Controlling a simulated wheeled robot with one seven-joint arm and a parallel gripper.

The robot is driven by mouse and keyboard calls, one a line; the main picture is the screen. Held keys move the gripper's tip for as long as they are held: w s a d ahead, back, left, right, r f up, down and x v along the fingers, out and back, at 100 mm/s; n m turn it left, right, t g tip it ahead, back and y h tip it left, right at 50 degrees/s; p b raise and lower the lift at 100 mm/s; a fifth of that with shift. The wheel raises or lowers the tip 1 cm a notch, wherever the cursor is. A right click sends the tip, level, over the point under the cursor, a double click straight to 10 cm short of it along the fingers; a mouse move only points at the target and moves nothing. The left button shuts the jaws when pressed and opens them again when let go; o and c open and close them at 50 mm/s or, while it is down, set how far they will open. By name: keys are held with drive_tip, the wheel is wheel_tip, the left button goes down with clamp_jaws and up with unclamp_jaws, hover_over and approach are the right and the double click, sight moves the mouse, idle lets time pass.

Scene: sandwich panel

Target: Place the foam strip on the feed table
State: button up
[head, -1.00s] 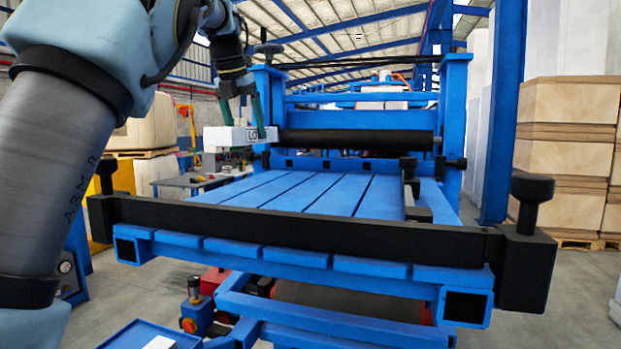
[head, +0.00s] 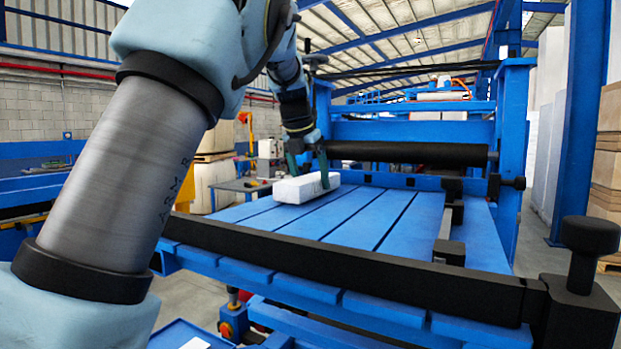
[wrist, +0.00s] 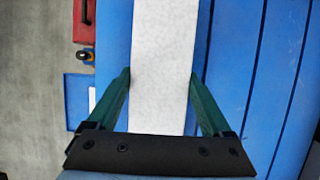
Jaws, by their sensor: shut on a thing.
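The white foam strip (head: 306,187) is at the far left part of the blue slatted feed table (head: 375,222) in the head view. It lies level, on or just above the slats; I cannot tell if it touches them. My gripper (head: 308,178) comes down on it from above, its green fingers one on each side. In the wrist view the foam strip (wrist: 163,65) runs up between the two fingers (wrist: 160,82), which press on its sides. Blue table slats (wrist: 250,60) show to its right, and the table's edge is just to its left.
A black bar (head: 345,262) runs along the table's near edge. A black roller (head: 405,153) spans the far end. A black guide (head: 450,235) stands on the right part of the table. The middle slats are bare.

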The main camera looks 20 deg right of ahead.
drive_tip(key=shift+f, duration=0.25)
drive_tip(key=o, duration=1.3)
drive_tip(key=shift+f, duration=0.1)
drive_tip(key=b+v, duration=0.2)
drive_tip(key=v, duration=1)
drive_tip(key=shift+a, duration=0.15)
